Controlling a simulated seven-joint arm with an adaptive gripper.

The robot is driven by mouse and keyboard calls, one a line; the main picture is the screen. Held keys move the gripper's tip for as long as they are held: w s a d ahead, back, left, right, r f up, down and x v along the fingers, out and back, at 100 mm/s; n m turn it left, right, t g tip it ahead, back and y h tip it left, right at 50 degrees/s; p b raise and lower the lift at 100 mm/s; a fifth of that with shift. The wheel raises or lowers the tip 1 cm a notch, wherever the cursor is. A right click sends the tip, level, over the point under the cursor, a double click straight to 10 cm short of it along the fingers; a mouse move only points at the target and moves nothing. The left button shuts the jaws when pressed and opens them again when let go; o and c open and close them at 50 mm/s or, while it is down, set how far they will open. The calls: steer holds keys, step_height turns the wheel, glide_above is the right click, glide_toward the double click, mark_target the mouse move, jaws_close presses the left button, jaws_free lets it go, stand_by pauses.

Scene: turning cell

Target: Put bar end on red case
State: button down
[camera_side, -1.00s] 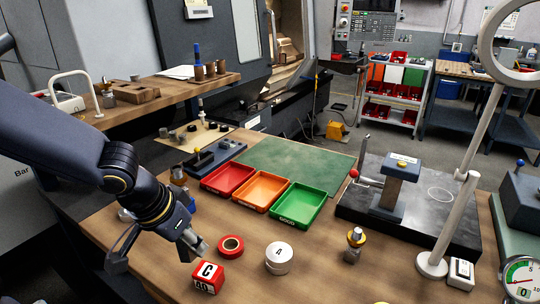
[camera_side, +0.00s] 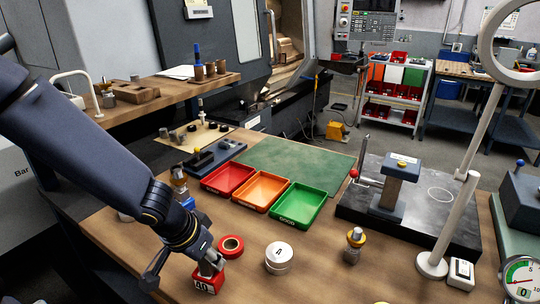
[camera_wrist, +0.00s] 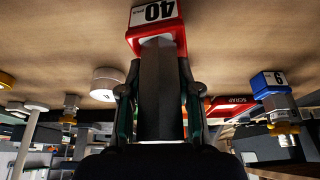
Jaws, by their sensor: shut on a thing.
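The red case (camera_side: 207,281) sits on the wooden bench near the front, with a white label reading 40 on its front. It also shows at the top of the wrist view (camera_wrist: 172,32). My gripper (camera_side: 203,255) is directly above the case, pointing down. It is shut on the bar end (camera_wrist: 158,85), a dark grey cylinder between the fingers in the wrist view. The far end of the bar end meets the top of the case in the pictures; I cannot tell whether they touch. In the side view my gripper hides most of the case's top.
A red tape ring (camera_side: 231,246) lies close beside the case. A white round tin (camera_side: 279,258) stands to its right. Red (camera_side: 214,190), orange (camera_side: 243,203) and green (camera_side: 278,218) trays lie behind.

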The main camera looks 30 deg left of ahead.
steer(key=c, duration=0.8)
jaws_free()
steer(key=shift+r, duration=0.1)
steer(key=shift+r, duration=0.3)
steer(key=v, duration=1.1)
steer(key=s+a+r, duration=0.3)
steer(key=s+a, duration=0.1)
steer(key=a, duration=0.2)
steer(key=s+a+r+t, duration=0.1)
steer(key=s+a+r, duration=0.2)
steer(key=a, duration=0.3)
steer(key=shift+s+a, duration=0.25)
steer(key=shift+s, duration=0.1)
steer(key=shift+r, duration=0.1)
